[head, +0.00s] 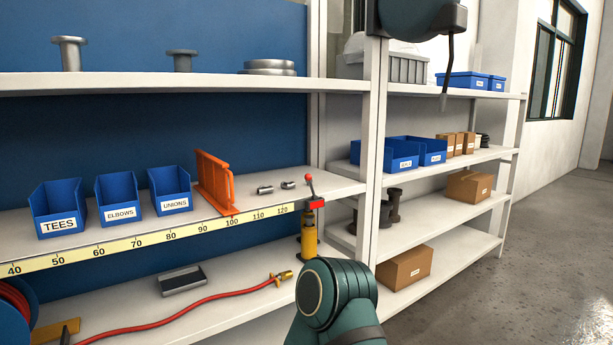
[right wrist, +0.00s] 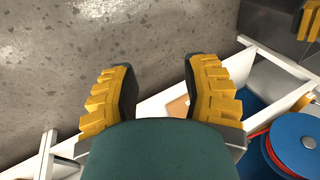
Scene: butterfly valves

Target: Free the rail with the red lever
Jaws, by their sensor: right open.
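The red lever (head: 311,187) stands up at the right end of the rail (head: 160,240), a yellow scale strip along the shelf's front edge. It has a thin silver stem, a red tip and a red block (head: 315,204) below. A yellow post-like part (head: 309,233) shows right under the block; I cannot tell whether they are joined. A teal link of my arm shows just below, and no fingers show clearly there. In the right wrist view my right gripper (right wrist: 160,94) is open with nothing between its yellow fingers. A yellow and grey part at that view's top right may be my left gripper (right wrist: 290,20).
Blue bins labelled TEES (head: 59,207), ELBOWS (head: 119,198) and UNIONS (head: 170,190) and an orange divider (head: 214,182) stand on the rail's shelf. A red hose (head: 190,312) and a grey block (head: 182,280) lie below. Open floor (head: 470,290) is at the right.

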